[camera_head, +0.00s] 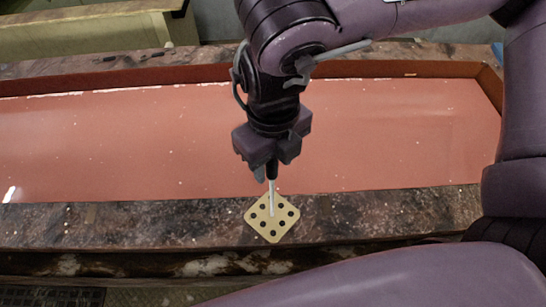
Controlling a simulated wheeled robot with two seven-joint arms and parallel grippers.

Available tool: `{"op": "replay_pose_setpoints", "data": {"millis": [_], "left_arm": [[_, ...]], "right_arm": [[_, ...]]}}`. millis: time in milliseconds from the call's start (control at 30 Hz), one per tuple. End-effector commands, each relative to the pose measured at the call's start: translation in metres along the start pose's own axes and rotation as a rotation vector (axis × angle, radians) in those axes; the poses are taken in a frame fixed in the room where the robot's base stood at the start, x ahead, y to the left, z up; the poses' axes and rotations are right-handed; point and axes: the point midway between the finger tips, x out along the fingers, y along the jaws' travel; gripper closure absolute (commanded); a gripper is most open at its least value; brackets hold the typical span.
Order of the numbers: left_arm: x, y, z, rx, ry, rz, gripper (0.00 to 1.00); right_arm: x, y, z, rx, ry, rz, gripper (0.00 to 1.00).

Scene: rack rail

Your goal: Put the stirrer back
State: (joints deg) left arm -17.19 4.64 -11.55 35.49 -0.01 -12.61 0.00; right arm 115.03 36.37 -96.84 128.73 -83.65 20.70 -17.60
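The stirrer (271,197) is a thin pale rod, close to upright. My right gripper (271,173) comes down from above with its dark fingers shut around the stirrer's upper end. The rod's lower end shows over the middle of a pale yellow square rack (260,227) with several dark round holes. I cannot tell whether the tip is in a hole, touching the rack or just above it. The rack lies turned like a diamond on the stone ledge. My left gripper is not in view.
A long shallow basin with a reddish surface (120,140) lies behind the rack. The mottled stone ledge (130,222) runs along its front and is clear on both sides of the rack. A pale bench (85,32) stands at the back left.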

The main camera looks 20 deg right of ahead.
Motion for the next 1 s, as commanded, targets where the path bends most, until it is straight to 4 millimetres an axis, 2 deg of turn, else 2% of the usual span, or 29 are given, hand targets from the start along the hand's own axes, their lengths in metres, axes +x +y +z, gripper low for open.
{"op": "replay_pose_setpoints", "data": {"millis": [233, 367, 467, 800, 1000], "left_arm": [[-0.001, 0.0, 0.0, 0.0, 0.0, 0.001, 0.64], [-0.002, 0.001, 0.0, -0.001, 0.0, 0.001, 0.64], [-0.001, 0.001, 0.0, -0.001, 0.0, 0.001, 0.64], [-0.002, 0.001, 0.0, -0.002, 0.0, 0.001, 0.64], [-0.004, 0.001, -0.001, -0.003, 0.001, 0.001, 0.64]], "right_arm": [[-0.001, 0.0, 0.0, 0.0, -0.001, 0.0, 0.58], [-0.01, 0.0, 0.001, 0.0, -0.004, -0.001, 0.58], [-0.024, -0.001, 0.002, 0.001, -0.006, -0.002, 0.58], [-0.092, 0.0, 0.001, 0.001, -0.007, -0.003, 0.58], [-0.117, 0.0, 0.001, 0.001, -0.002, -0.002, 0.58]]}}
